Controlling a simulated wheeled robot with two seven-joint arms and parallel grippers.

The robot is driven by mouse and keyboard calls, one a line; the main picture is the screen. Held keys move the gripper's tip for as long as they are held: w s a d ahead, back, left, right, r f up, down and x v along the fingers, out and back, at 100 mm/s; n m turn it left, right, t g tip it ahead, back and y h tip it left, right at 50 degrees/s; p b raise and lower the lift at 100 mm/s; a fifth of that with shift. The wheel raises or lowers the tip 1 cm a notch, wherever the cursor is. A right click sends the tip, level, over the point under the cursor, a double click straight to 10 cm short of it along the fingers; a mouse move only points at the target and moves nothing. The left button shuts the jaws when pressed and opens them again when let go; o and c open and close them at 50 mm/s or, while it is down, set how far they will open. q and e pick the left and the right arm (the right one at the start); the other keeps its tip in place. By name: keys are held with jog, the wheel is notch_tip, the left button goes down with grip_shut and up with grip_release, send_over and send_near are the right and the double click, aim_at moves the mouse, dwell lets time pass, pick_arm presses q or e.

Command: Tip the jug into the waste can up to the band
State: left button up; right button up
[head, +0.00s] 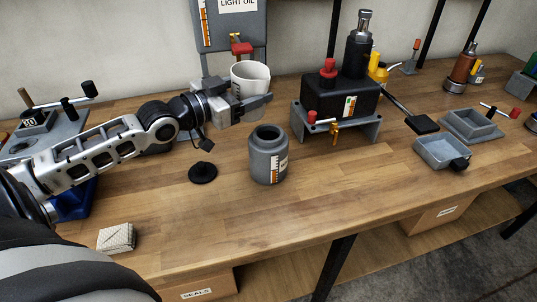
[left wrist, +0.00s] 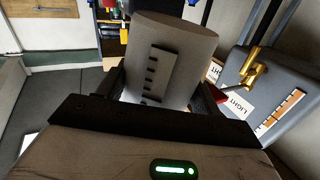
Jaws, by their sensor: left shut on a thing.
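The pale grey jug (head: 250,74) is upright at the back of the bench, just below the light oil tank's red tap. In the left wrist view the jug (left wrist: 185,60) sits between the fingers, with a dark graduated strip facing the camera. Its contents cannot be seen. The waste can (head: 268,165), grey with an open round mouth, a label and an orange scale, stands upright on the bench, in front of the jug and apart from it. My right gripper is not in view.
The light oil tank (head: 228,28) stands behind the jug. A black cap (head: 203,173) lies left of the waste can. The front bench middle is clear.

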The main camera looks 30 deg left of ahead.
aim_at(264, 68)
pick_arm(q)
jog(key=shift+r, duration=1.95)
jog(key=shift+f, duration=0.1)
